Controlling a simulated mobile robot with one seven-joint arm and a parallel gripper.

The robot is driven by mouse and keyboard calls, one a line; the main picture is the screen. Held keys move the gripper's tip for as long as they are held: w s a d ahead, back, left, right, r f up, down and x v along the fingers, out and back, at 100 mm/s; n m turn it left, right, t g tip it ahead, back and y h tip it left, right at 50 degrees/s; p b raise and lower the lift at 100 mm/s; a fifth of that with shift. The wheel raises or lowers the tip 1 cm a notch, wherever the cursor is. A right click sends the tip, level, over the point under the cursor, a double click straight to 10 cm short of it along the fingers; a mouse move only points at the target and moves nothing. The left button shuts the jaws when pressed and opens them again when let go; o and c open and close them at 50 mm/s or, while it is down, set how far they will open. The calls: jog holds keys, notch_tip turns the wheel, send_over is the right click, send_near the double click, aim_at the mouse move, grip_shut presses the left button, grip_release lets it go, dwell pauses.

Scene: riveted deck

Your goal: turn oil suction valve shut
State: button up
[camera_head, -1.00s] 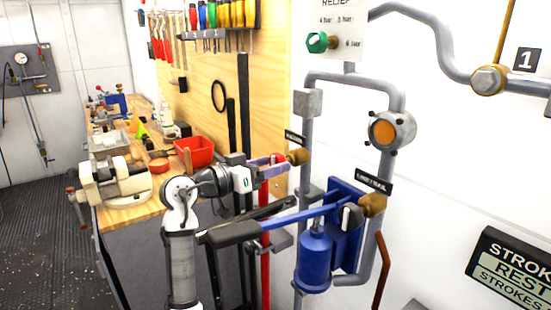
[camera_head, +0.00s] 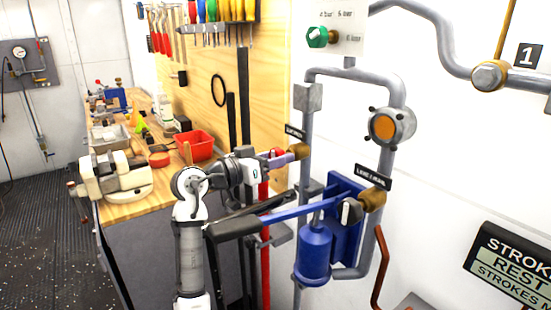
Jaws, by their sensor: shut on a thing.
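A brass valve (camera_head: 298,151) sits on the left grey pipe beside a small dark label too small to read surely. A lavender lever (camera_head: 282,160) runs left from it, with a bit of red above. My gripper (camera_head: 262,162) is at the lever's left end and shut on it. The fingers and the gripped end are small and partly hidden. A second brass valve (camera_head: 373,199) with a black and white knob sits lower right, beside another dark label. My gripper is apart from it.
A blue pump (camera_head: 315,252) with a long black-gripped handle (camera_head: 240,225) stands right of and below my arm. A workbench (camera_head: 128,208) with a vise (camera_head: 112,176) and red bin (camera_head: 196,146) is at left. A red upright post (camera_head: 265,230) stands below the lever.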

jog(key=shift+f+b, duration=0.1)
jog(key=shift+b, duration=0.25)
jog(key=m+b, duration=0.3)
jog(key=shift+f+b, duration=0.2)
jog(key=shift+b, duration=0.2)
jog(key=m+b, duration=0.5)
jog(key=shift+r, duration=0.1)
jog(key=m+b, duration=0.3)
jog(key=m, duration=0.1)
jog(key=shift+s+m, duration=0.1)
jog(key=shift+m, duration=0.3)
jog(key=shift+r+m+b, duration=0.1)
jog(key=shift+m+b, duration=1.2)
jog(key=shift+m, duration=1.3)
jog(key=o, duration=1)
